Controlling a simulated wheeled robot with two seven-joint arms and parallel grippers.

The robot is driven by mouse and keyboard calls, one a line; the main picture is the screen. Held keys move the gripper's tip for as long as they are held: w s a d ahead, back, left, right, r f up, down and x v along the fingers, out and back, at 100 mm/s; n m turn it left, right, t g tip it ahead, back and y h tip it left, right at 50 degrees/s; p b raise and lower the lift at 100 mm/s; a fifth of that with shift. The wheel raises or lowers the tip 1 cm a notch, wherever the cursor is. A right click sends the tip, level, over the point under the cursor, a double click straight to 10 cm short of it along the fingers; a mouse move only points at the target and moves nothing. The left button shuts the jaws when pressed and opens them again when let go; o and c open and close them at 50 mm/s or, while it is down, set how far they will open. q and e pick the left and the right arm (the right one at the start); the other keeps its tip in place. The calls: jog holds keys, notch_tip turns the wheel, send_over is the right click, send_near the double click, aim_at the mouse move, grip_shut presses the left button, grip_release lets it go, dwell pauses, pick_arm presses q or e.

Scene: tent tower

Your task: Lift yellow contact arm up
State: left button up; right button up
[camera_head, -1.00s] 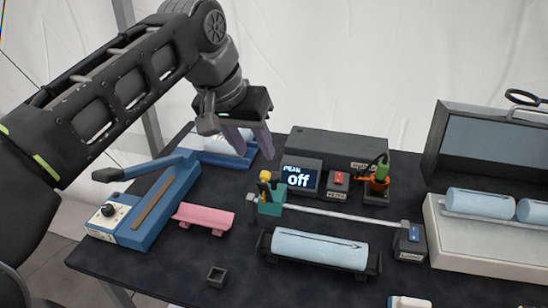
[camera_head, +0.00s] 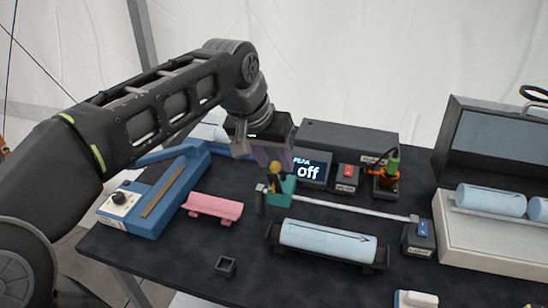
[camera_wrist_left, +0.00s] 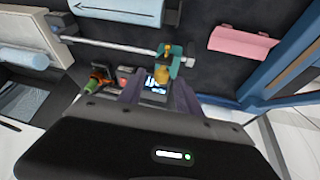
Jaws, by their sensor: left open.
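The yellow contact arm (camera_head: 266,154) is small and sits on a teal carriage (camera_head: 285,190) at the left end of a metal rod. My left gripper (camera_head: 275,161) is open and points down just above the contact arm, its purple fingers partly covering it in the head view. In the left wrist view the contact arm (camera_wrist_left: 164,72) shows beyond and between the two fingers (camera_wrist_left: 158,92), with the teal carriage beside it. I cannot tell whether a finger touches it. My right gripper is not in view.
A pale blue cylinder (camera_head: 328,240) rests on a cradle in front of the rod. A pink block (camera_head: 214,207) and a blue lever device (camera_head: 165,195) lie left. The front left tabletop is mostly clear.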

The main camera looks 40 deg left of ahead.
pick_arm(q)
jog(key=shift+c, duration=0.4)
grip_shut()
dwell(1.0)
